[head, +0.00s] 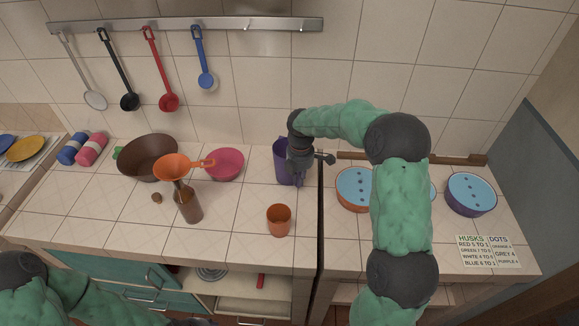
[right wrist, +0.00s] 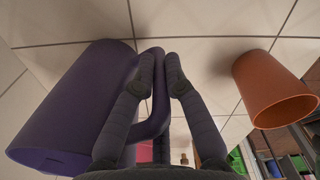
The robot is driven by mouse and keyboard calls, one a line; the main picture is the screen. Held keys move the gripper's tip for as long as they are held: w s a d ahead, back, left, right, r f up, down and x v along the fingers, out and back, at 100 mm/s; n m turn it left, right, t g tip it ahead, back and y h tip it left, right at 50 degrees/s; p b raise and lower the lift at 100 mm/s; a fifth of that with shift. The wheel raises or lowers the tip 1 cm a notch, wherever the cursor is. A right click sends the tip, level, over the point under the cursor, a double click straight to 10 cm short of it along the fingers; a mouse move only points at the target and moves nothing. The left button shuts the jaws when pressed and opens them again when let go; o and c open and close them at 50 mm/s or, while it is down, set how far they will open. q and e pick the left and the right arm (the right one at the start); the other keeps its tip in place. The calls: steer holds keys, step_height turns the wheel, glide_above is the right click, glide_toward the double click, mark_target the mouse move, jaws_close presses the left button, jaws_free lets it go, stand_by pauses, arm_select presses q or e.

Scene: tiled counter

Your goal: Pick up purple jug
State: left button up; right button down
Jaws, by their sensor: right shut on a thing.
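The purple jug (head: 281,165) stands on the tiled counter near the back, just left of the dark gap between counters. My right gripper (head: 298,179) is at its right side and partly covers it. In the right wrist view the jug (right wrist: 72,105) lies at the left, and its handle passes between the two fingers. My right gripper (right wrist: 159,65) is shut on that handle. I cannot tell whether the jug's base touches the counter. My left arm shows at the lower left of the head view, but its gripper is not visible.
An orange cup (head: 279,220) stands in front of the jug. Blue-topped containers (head: 471,194) stand right. Ladles (head: 205,75) hang from a rail.

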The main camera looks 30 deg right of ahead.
steer(key=shift+r, duration=0.1)
steer(key=shift+r, duration=0.45)
step_height(320, 180, up, 2)
steer(key=shift+w+r+p, duration=0.1)
steer(key=shift+r+p, duration=0.05)
steer(key=shift+p, duration=0.45)
steer(key=s+a+r+p, duration=0.2)
steer(key=s+a+r, duration=0.7)
steer(key=a, duration=0.1)
steer(key=shift+s+a+r, duration=0.15)
steer(key=shift+a+r, duration=0.1)
steer(key=shift+r, duration=0.1)
